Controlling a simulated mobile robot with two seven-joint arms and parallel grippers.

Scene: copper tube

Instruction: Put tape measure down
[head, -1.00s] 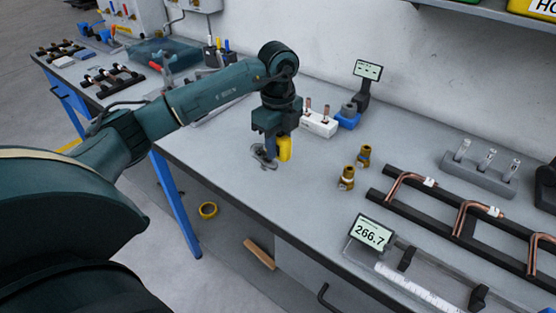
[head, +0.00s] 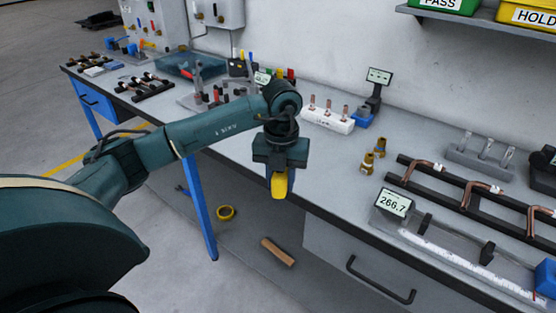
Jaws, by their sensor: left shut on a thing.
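My left gripper (head: 280,169) points straight down near the table's front edge, at the middle of the head view. It is shut on a yellow thing, which looks like the tape measure (head: 279,187). The tape measure's upper part is hidden by the gripper. In the picture it overlaps the front edge of the grey tabletop (head: 325,175); I cannot tell whether it touches the table. My right gripper is not in view.
A white block with copper pieces (head: 326,119) stands behind the gripper. Brass fittings (head: 373,157) and a black rack with copper tubes (head: 450,190) lie to the right.

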